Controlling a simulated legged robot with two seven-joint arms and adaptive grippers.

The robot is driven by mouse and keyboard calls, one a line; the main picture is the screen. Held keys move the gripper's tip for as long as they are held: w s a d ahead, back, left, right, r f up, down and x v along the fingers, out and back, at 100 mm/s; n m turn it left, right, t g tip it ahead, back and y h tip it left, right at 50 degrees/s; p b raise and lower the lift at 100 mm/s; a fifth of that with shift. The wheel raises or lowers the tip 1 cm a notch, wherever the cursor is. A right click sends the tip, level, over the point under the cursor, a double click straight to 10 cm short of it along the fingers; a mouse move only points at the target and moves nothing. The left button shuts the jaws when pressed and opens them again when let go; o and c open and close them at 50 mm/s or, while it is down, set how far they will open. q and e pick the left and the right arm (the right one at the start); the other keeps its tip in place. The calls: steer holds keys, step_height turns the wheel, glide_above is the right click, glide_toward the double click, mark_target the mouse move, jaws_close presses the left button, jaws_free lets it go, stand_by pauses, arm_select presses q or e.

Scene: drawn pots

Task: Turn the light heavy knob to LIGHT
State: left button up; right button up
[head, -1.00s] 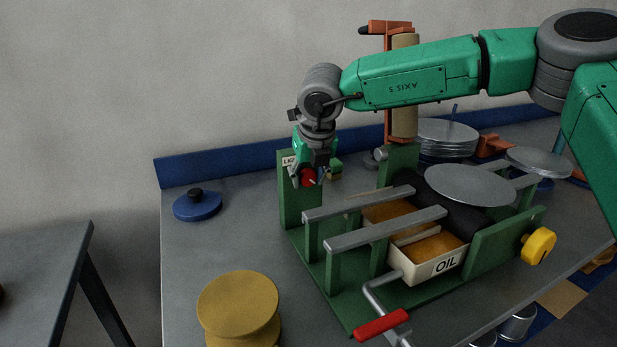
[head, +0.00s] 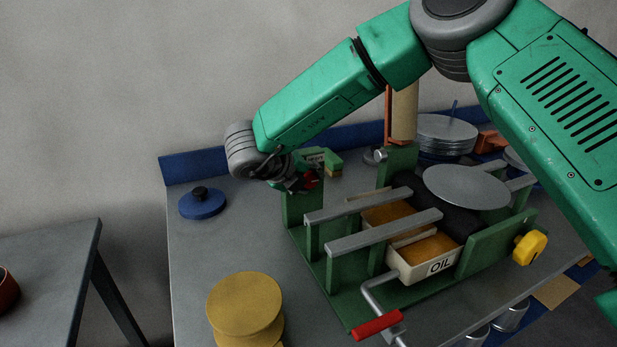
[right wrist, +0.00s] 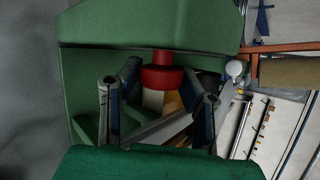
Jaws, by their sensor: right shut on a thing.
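The red knob (head: 311,179) is on the upright green panel (head: 300,207) at the left end of the green machine. My right gripper (head: 300,181) is at the knob, shut on it, with its wrist tilted over to the left. In the right wrist view the red knob (right wrist: 162,79) sits between the two dark fingers, in front of the green panel. The LIGHT label does not show now, and I cannot read which way the knob points. My left gripper is not in view.
The machine's grey rails (head: 384,231), OIL tray (head: 424,262) and red crank handle (head: 377,325) lie right of the gripper. A blue lidded disc (head: 201,204) and a yellow spool (head: 246,310) stand left. The bench between them is clear.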

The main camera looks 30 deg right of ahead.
steer(key=shift+o, duration=0.2)
steer(key=h, duration=0.1)
steer(key=h+b, duration=0.1)
steer(key=n+h, duration=0.1)
steer(key=shift+a+f+h, duration=0.15)
steer(key=shift+f+h, duration=0.1)
steer(key=shift+h, duration=0.05)
steer(key=n+t+h+b, duration=0.1)
steer(key=h+b, duration=0.1)
steer(key=shift+f+h+b, duration=0.1)
steer(key=shift+h+b, duration=0.3)
steer(key=shift+n+t+h+b, duration=0.3)
steer(key=shift+n+h+b, duration=0.1)
steer(key=shift+h+b, duration=0.65)
steer(key=o, duration=1.2)
steer(key=shift+c, duration=0.2)
steer(key=shift+a, duration=0.1)
